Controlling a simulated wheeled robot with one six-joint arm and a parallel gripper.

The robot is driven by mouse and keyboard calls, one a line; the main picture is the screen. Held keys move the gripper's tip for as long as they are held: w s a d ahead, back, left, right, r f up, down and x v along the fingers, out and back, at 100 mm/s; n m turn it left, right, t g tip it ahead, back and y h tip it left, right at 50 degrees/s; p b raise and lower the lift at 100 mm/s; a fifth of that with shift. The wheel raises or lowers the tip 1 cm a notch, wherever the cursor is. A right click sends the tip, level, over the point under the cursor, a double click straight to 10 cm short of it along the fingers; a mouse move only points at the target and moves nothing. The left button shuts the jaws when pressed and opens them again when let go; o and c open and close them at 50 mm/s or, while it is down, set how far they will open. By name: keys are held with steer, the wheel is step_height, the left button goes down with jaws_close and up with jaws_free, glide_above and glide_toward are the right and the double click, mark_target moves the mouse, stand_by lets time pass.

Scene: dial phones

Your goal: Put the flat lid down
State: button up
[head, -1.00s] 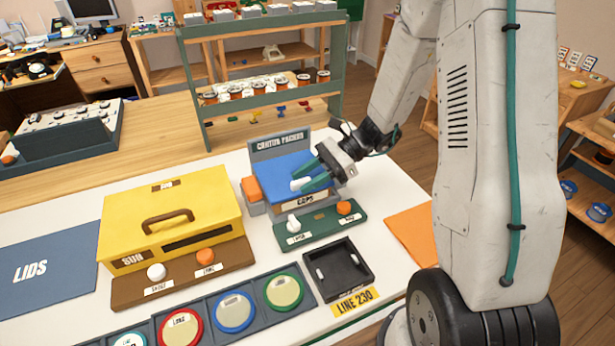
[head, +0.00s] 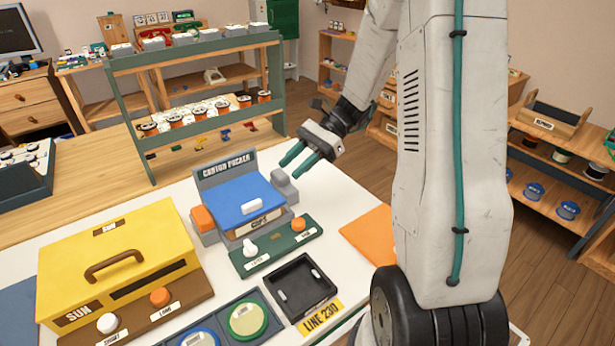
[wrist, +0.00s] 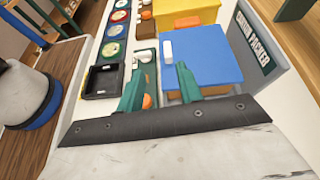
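The flat blue lid (head: 243,201) with a white handle (head: 252,206) lies on the open-fronted box labelled CAPS (head: 258,222) at the grey carton packer (head: 226,165). In the wrist view the lid (wrist: 200,62) appears level, its white handle (wrist: 168,50) standing beyond my fingers. My gripper (head: 300,160) is to the right of the lid and above the packer's edge, apart from it. Its two green fingers are spread with nothing between them, as the wrist view (wrist: 160,90) also shows. The lid's underside is hidden.
A yellow SUN box (head: 115,255) stands at left. A green switch panel (head: 275,245) and a black tray (head: 300,286) lie in front of the packer. An orange mat (head: 370,235) is at right. A green rack (head: 200,90) stands behind.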

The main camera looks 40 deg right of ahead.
steer(key=s+a+r+n+h, duration=0.2)
steer(key=s+r+n+h, duration=0.2)
steer(key=s, duration=0.3)
steer(key=s+a+r+n+t+h, duration=0.1)
steer(key=s+a+r+n+h, duration=0.1)
steer(key=s+n, duration=0.5)
steer(key=s+a+r+n+h, duration=0.3)
steer(key=s+r+n+h, duration=0.2)
steer(key=s+n+h, duration=0.1)
steer(key=shift+s+r+t+h, duration=0.4)
steer(key=shift+s+h, duration=0.1)
steer(key=shift+s, duration=0.6)
